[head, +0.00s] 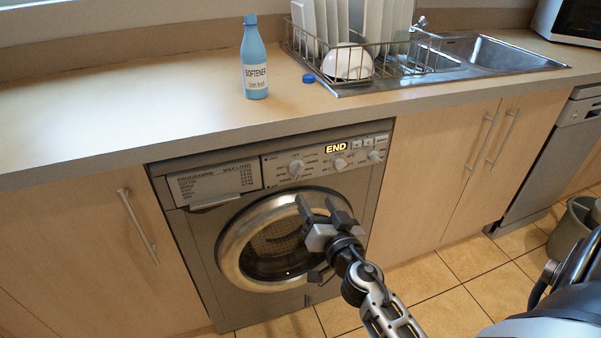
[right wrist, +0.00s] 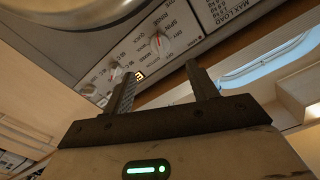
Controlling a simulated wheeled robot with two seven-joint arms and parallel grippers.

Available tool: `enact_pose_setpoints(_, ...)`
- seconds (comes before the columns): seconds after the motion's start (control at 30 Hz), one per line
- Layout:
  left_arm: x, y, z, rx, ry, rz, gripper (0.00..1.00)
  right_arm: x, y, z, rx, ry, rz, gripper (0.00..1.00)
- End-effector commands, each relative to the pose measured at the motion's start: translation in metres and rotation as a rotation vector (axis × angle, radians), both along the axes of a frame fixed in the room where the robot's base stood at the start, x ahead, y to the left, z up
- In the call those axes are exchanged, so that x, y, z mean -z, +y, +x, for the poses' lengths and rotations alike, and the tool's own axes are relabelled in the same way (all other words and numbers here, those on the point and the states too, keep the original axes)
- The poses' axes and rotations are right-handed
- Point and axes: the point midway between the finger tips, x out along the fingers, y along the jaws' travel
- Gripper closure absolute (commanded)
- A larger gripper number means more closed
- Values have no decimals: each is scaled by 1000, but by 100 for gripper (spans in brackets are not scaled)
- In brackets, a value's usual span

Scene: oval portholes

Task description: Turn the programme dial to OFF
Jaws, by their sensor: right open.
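The programme dial (head: 296,168) is a round silver knob on the washing machine's control panel, left of the lit END display (head: 336,147). In the right wrist view the dial (right wrist: 160,42) carries a red mark, with small print around it. I cannot read its setting for certain. My right gripper (head: 320,208) is open and empty, in front of the machine's door and below the dial in the head view. In the right wrist view its two fingers (right wrist: 160,70) point toward the panel, apart from the dial. My left gripper is not in view.
A second knob (head: 340,163) and a smaller knob (head: 374,155) sit to the right of the dial. The round door (head: 228,252) is below the panel. The worktop (head: 120,100) overhangs above and holds a softener bottle (head: 254,65) and a dish rack (head: 300,48).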

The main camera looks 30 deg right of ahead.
Motion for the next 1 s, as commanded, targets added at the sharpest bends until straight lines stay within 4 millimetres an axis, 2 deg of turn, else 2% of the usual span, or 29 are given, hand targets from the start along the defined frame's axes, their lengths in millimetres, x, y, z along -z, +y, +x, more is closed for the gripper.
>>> enact_pose_setpoints(0.03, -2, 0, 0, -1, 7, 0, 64, -4, -3, 13, 0, -1, -3, 42)
enact_pose_setpoints(0.3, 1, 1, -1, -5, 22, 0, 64, -2, -16, 69, 0, -2, -2, 42)
enact_pose_setpoints(0.5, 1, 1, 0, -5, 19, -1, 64, 0, -23, 96, 0, -1, 0, 42)
enact_pose_setpoints(0.7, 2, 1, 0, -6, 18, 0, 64, 0, -26, 106, 1, 1, -1, 42)
enact_pose_setpoints(0.93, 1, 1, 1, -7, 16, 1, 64, 0, -25, 106, 1, 2, -1, 42)
enact_pose_setpoints(0.97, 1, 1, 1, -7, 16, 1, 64, 0, -25, 106, 1, 2, -1, 45)
enact_pose_setpoints(1.0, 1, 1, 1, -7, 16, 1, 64, 0, -25, 106, 1, 2, -1, 56)
